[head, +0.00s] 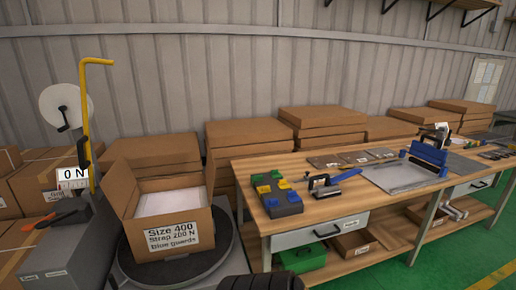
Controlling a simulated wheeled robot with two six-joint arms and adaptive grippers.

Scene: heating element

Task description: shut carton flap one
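The open cardboard carton (205,238) sits on a round dark turntable at the left of the head view. Its front label reads "Size 400, Strap 200 N, Blue guards". A white flat-topped content (160,203) fills the inside. No front flap can be made out clearly. I cannot tell which flap is number one. Neither of my grippers is in view.
A strapping stand with a yellow hooked post (84,120) and a "0 N" display (72,180) is left of the carton. The wooden workbench (350,200) with tools stands close on the right. Stacked closed cartons (250,132) line the wall. The turntable (225,250) surrounds the carton.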

